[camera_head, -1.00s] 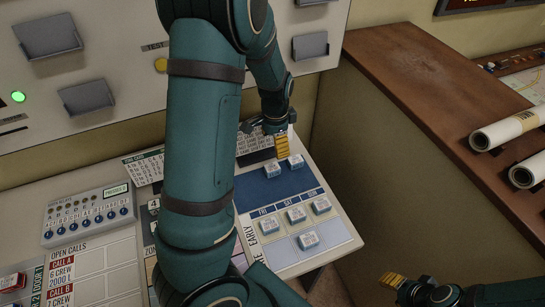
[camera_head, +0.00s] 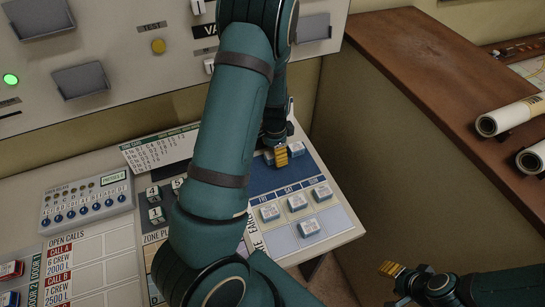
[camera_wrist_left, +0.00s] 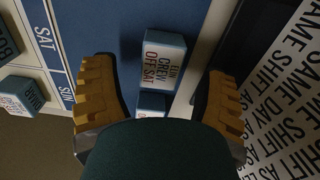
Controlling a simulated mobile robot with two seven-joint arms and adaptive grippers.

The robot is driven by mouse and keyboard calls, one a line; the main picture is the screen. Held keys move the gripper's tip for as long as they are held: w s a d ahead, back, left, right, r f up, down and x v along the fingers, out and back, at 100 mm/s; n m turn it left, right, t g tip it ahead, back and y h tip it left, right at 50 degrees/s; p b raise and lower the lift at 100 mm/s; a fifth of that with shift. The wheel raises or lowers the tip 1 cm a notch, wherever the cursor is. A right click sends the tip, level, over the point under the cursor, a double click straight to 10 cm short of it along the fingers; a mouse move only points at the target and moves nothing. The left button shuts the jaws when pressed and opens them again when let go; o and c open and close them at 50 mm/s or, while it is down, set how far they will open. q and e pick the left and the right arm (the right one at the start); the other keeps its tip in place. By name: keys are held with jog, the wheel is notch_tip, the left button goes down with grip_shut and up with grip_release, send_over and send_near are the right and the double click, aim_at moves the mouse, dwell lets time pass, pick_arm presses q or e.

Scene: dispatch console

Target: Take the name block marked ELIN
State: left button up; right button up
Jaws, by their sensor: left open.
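The ELIN name block (camera_wrist_left: 163,58), blue with a white top reading "ELIN CREW OFF SAT", lies on the blue field of the board. In the left wrist view it is between and ahead of my open left gripper's fingers (camera_wrist_left: 160,100), touching neither. A second block (camera_wrist_left: 150,103) lies closer to the palm, mostly hidden by it. In the head view my left gripper (camera_head: 281,155) is over the blue field, partly covering the ELIN block (camera_head: 268,157); the other block (camera_head: 297,148) shows beside it. My right gripper (camera_head: 392,269) is off the desk at lower right; its opening is unclear.
Several other name blocks (camera_head: 297,202) sit in the day columns of the board. A keyed device (camera_head: 88,205) and call cards are at left. A wooden counter (camera_head: 450,100) with rolled papers (camera_head: 508,117) rises at right. A printed sheet lies beside the left gripper in the wrist view.

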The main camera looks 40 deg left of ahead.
pick_arm(q)
notch_tip(320, 180, down, 2)
jog(key=c, duration=1.2)
jog(key=shift+o, duration=0.2)
